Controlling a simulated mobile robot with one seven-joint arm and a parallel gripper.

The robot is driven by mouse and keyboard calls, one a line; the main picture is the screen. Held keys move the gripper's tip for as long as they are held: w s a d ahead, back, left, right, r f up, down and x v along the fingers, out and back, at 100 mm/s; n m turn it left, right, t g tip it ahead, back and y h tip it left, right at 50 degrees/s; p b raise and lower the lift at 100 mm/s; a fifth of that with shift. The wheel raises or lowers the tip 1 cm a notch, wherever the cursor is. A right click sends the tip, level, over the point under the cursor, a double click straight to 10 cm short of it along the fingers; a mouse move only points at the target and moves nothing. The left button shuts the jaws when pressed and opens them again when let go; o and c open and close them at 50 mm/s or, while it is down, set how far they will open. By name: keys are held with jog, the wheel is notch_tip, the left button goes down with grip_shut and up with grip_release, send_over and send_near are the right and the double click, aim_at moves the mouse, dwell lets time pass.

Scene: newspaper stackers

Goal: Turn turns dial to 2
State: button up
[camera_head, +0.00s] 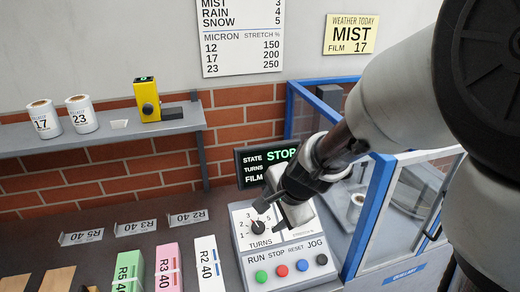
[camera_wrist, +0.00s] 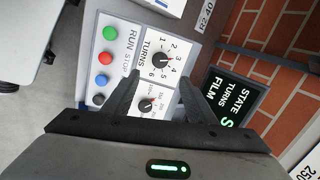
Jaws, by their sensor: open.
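The turns dial is a dark round knob on a white plate with numbers around it and TURNS printed below. It shows in the head view (camera_head: 258,226), partly beside my gripper, and in the wrist view (camera_wrist: 164,60). I cannot surely read which number its pointer faces. My gripper (camera_head: 277,198) is above the control panel (camera_head: 241,262). In the wrist view my gripper (camera_wrist: 162,80) has its two dark fingers apart, with nothing between them. The dial lies just beyond the fingertips; I cannot tell how high they are above it.
A second, smaller dial (camera_wrist: 147,105) sits beside the turns dial. Green, red, blue and black buttons line the panel's front. A dark display (camera_head: 262,165) stands behind it, partly hidden by my arm. A blue-framed enclosure (camera_head: 369,215) is close on the right. Paper stacks lie left.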

aim_at(259, 227)
jog(key=b+x, duration=0.4)
jog(key=x, duration=0.9)
jog(key=shift+r, duration=0.1)
jog(key=c, duration=1)
jog(key=shift+c, duration=0.2)
jog(key=shift+n, duration=0.3)
jog(key=n, duration=0.4)
jog(key=shift+n+h, duration=0.3)
jog(key=shift+n, duration=1.3)
